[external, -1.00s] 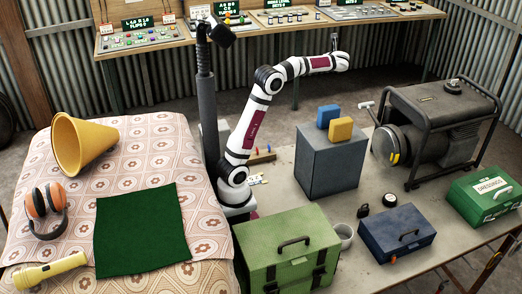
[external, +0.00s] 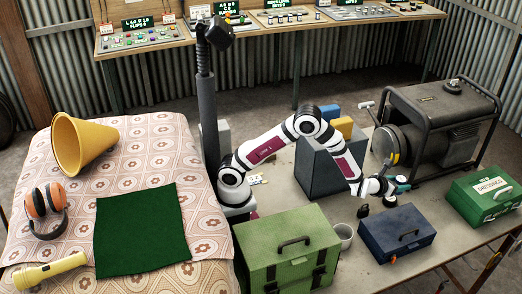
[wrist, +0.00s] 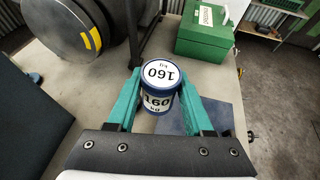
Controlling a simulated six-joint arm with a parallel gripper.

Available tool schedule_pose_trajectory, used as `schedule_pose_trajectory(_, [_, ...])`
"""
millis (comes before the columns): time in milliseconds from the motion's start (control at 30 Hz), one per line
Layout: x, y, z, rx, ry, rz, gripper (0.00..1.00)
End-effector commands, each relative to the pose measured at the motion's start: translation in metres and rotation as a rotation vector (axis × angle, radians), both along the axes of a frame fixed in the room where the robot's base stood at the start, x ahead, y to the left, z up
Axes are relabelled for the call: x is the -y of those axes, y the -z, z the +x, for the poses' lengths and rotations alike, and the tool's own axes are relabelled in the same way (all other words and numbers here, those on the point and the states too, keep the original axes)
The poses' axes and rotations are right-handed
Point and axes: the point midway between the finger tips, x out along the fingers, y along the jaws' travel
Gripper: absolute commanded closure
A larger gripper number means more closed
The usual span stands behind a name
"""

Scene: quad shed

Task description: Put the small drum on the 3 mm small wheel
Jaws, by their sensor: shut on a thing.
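My gripper (external: 402,184) is low over the table beside the generator. In the wrist view its teal fingers (wrist: 158,92) are shut on the small drum (wrist: 160,76), a blue-rimmed cylinder with white labels reading 160 kg. The drum looks upright between the fingers.
A navy toolbox (external: 398,236) stands close in front of my gripper. A black padlock-like thing (external: 362,211) lies to the left. The generator (external: 440,130) is behind, the green dressings box (external: 488,198) to the right, and a grey block (external: 325,170) to the left.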

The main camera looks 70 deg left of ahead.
Motion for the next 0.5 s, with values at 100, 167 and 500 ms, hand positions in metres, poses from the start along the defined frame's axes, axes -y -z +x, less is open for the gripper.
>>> schedule_pose_trajectory(100, [0.012,0.013,-0.008,0.001,0.032,0.000,1.00])
schedule_pose_trajectory(167, [0.008,0.019,-0.005,0.001,0.036,0.000,1.00])
schedule_pose_trajectory(500, [-0.067,0.076,0.053,0.001,0.033,-0.004,1.00])
